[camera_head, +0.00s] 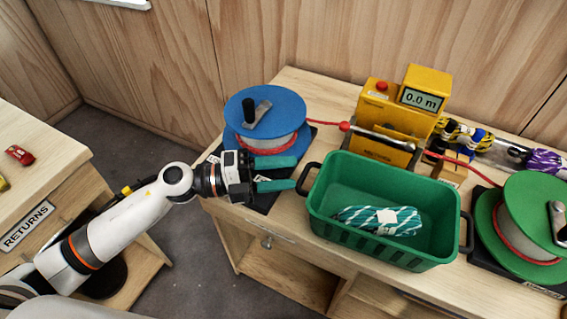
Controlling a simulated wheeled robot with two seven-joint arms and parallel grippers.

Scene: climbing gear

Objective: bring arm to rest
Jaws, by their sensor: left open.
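My left arm comes in from the lower left. My left gripper (292,174) has teal fingers that stand apart with nothing between them. It is in front of the blue reel (270,108) and just left of the green crate (333,236), whose left handle is close to the fingertips. I cannot tell whether the fingers touch the crate. A teal and white rope bundle (407,219) with a white tag lies in the crate. My right gripper is not in view.
A yellow meter (388,125) reading 0.0 m stands behind the crate. A red cord (325,122) runs through it between the blue reel and a green reel (515,220). Coiled ropes lie at the back right. A returns table (45,165) stands left, with open floor between.

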